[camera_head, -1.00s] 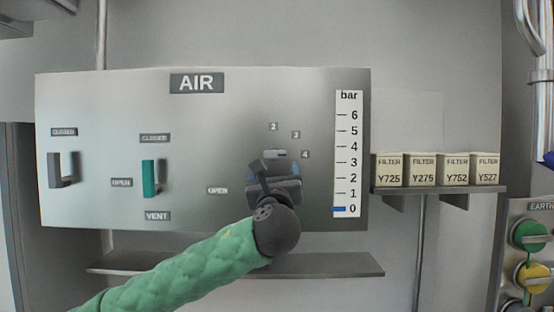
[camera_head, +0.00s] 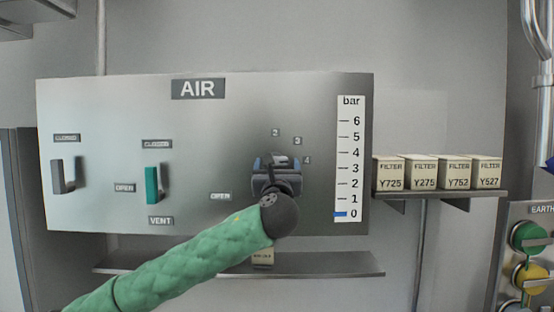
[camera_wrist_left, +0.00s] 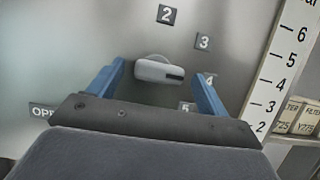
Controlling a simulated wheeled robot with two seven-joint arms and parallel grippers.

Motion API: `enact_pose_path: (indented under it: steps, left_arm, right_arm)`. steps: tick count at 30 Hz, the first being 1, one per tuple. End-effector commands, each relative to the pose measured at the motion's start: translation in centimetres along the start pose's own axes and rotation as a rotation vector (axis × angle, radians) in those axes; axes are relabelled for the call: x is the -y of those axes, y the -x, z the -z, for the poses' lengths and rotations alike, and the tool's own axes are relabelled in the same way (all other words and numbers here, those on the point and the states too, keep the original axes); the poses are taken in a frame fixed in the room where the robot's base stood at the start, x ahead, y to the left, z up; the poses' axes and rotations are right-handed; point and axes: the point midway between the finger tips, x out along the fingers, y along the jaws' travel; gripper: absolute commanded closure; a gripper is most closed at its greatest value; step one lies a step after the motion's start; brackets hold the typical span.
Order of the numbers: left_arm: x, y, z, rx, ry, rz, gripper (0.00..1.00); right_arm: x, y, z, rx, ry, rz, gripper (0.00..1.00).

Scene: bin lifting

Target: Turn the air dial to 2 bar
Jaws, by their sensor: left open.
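The AIR panel (camera_head: 100,100) carries a dial with number labels around it. In the left wrist view the dial knob (camera_wrist_left: 158,70) is a pale grey bar with a dark mark at its right end, lying nearly level, between labels 2, 3, 4 and 5. My left gripper (camera_wrist_left: 163,85) is open, with one blue finger on each side of the knob; whether they touch it I cannot tell. In the head view my left gripper (camera_head: 277,165) covers most of the dial. The bar scale (camera_head: 350,160) has its blue marker at 0. My right gripper is not in view.
A grey lever (camera_head: 62,178) and a green lever (camera_head: 152,186) stand on the panel's left. A shelf with several filter boxes (camera_head: 438,172) is on the right. A lower ledge (camera_head: 330,264) runs below the panel, with a box partly behind my arm.

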Motion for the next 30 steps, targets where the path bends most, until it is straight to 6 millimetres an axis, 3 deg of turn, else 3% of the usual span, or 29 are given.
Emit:
enact_pose_path:
  steps: [11, 18, 30]
  left_arm:
    - [0.0, -0.4, 0.1, 0.000, 0.000, 0.000, 0.22]
    - [0.0, -0.4, 0.0, 0.000, 0.000, 0.000, 0.67]
    - [0.1, -0.3, 0.3, 0.000, 0.056, -0.022, 0.66]
  right_arm:
    - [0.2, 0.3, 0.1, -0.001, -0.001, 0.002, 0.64]
    - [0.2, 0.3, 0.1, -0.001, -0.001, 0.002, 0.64]
    - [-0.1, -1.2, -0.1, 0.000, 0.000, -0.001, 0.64]
